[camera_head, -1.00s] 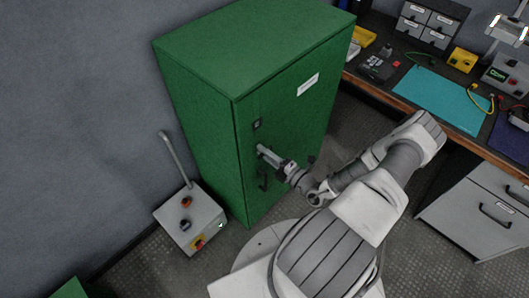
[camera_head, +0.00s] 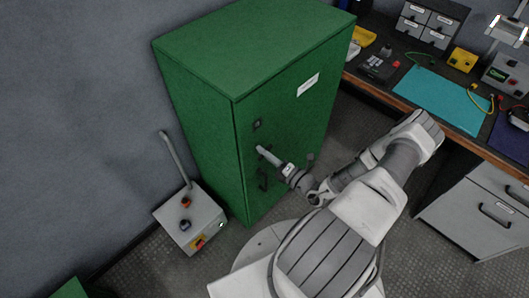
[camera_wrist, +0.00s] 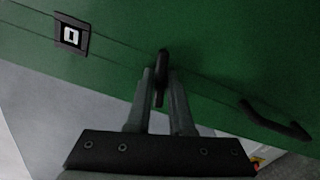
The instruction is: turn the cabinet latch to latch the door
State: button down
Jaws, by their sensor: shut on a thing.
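The green cabinet (camera_head: 205,120) stands with its door (camera_head: 300,125) flush in its frame, as far as I can see. In the wrist view, the small dark latch (camera_wrist: 160,76) sticks out from the green door face near the seam. My gripper (camera_wrist: 163,82) has its two fingers on either side of the latch and is shut on it. In the head view, my gripper (camera_head: 262,151) reaches the door front, and its fingers hide the latch. A black door handle (camera_wrist: 275,122) is to the right of the latch in the wrist view.
A black square fitting with a pale centre (camera_wrist: 72,36) is on the cabinet front. A grey control box (camera_head: 190,215) with a lever stands on the floor at left. A workbench (camera_head: 445,95) with tools and a teal mat runs along the right.

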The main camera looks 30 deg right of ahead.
jog(key=n, duration=0.3)
jog(key=shift+n, duration=0.4)
jog(key=n, duration=0.3)
jog(key=shift+f+n, duration=0.1)
jog(key=shift+n, duration=0.2)
jog(key=n+p, duration=0.1)
jog(key=n, duration=0.2)
jog(key=shift+d+n, duration=0.1)
jog(key=shift+n, duration=1.8)
jog(key=c, duration=0.8)
grip_release()
